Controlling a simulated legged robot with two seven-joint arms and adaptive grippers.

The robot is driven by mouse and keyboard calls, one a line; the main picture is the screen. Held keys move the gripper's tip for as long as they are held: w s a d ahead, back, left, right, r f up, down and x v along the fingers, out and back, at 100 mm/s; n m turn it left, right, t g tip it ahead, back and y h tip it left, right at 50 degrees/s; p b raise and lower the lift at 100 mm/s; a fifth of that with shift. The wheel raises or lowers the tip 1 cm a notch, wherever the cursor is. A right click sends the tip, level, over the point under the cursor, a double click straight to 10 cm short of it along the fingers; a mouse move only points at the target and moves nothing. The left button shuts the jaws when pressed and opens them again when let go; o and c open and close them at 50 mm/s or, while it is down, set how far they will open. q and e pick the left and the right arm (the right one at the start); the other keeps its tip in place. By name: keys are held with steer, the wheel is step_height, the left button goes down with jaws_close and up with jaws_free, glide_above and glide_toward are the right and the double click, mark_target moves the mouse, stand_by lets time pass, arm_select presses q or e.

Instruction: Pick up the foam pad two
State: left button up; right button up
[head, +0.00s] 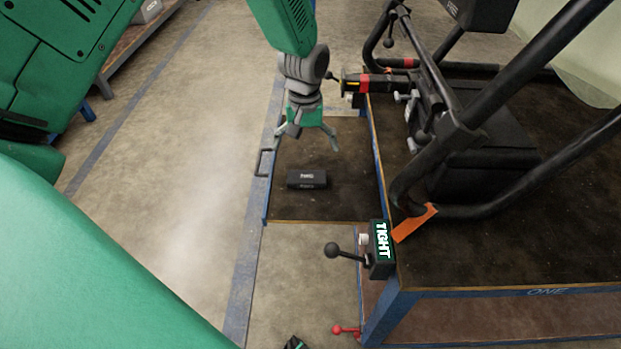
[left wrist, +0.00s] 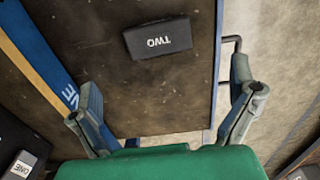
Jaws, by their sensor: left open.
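The foam pad two (head: 307,179) is a dark block lying on a low brown shelf board beside the larger table. In the left wrist view the pad (left wrist: 158,38) shows the white word TWO upside down, near the top of the picture. My left gripper (head: 308,140) is open and empty, pointing down, above and beyond the pad in the head view. In the left wrist view its two fingers (left wrist: 168,105) are spread wide, with the pad ahead of them and not between them. My right gripper does not show clearly.
A dark-topped table (head: 490,240) with a black tubular frame (head: 480,120) stands at right. A TIGHT sign (head: 381,243) and a black-knobbed lever (head: 335,250) sit at its corner. A handle (head: 264,162) edges the shelf board. Floor at left is clear.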

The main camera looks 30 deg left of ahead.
arm_select(q)
steer(key=b, duration=0.1)
glide_above(307, 176)
steer(key=f, duration=0.5)
steer(key=shift+w+a, duration=0.1)
steer(key=shift+a, duration=0.2)
steer(key=f, duration=0.1)
steer(key=f+b, duration=0.1)
steer(key=f, duration=0.1)
steer(key=f+b, duration=0.1)
steer(key=f, duration=0.1)
steer(key=shift+d+f, duration=0.15)
steer(key=shift+d, duration=0.2)
steer(key=c, duration=0.6)
